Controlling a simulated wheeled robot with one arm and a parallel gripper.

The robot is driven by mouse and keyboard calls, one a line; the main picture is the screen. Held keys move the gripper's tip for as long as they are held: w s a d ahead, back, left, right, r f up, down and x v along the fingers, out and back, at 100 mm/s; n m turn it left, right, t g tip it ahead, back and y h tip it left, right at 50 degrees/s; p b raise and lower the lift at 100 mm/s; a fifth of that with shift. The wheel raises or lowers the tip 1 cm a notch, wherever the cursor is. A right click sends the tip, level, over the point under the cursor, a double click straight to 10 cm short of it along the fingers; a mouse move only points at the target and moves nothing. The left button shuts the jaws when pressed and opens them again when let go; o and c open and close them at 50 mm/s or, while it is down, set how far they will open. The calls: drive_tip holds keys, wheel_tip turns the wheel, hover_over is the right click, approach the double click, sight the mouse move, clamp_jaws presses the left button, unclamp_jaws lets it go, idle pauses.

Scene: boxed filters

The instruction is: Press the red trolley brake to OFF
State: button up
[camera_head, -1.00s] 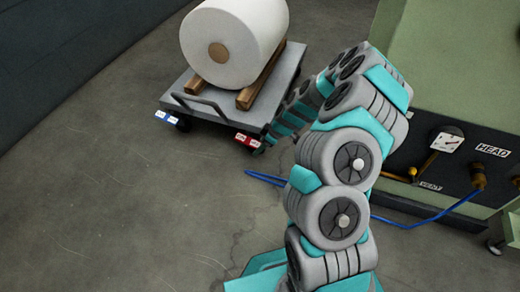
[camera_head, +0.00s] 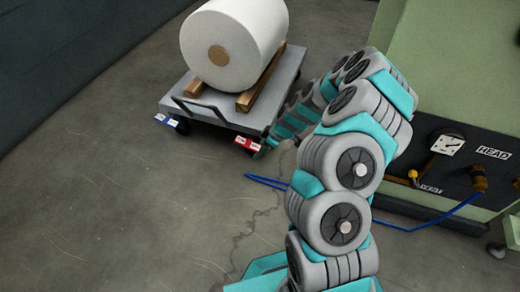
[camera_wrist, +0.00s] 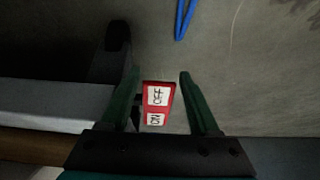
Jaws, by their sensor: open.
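The red trolley brake (camera_head: 248,144) is a small red rocker with white labels at the near right corner of the trolley (camera_head: 225,119). In the wrist view the red brake (camera_wrist: 157,104) shows its OFF label toward the far end and its ON label nearer the gripper base. My gripper (camera_wrist: 160,78) is open, with its dark green fingers on either side of the brake in that view. Contact with the brake cannot be told. In the head view the gripper's fingertips are hard to make out beside the trolley's right corner.
A large white roll (camera_head: 235,45) rests on wooden bars on the trolley. A blue brake (camera_head: 167,120) sits at its left corner. A blue hose (camera_head: 268,181) lies on the floor. A green machine (camera_head: 440,70) with a gauge stands at right.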

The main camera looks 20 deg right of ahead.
drive_tip(key=p+v, duration=0.1)
drive_tip(key=v, duration=0.6)
drive_tip(key=shift+r, duration=0.15)
drive_tip(key=s+a+r+m+g, duration=0.1)
drive_tip(key=s+a+r, duration=0.45)
drive_tip(key=r, duration=0.25)
drive_tip(key=s+a+r+m+g, duration=0.1)
drive_tip(key=s+a+r+g, duration=0.1)
drive_tip(key=s+a+r, duration=0.35)
drive_tip(key=s+d+r+m+g+h, duration=0.1)
drive_tip(key=s+d+r+m+h, duration=0.15)
drive_tip(key=s, duration=0.65)
drive_tip(key=s+d+r+m+h, duration=0.1)
drive_tip(key=s+r+m, duration=0.25)
drive_tip(key=s, duration=0.55)
drive_tip(key=s+d+r+m+g+h, duration=0.15)
drive_tip(key=s+r, duration=0.25)
drive_tip(key=s, duration=0.5)
wheel_tip(320, 180, up, 14)
drive_tip(key=m+p, duration=0.1)
drive_tip(key=p, duration=1.2)
drive_tip(key=shift+s+f+p, duration=0.15)
drive_tip(key=shift+p, duration=0.25)
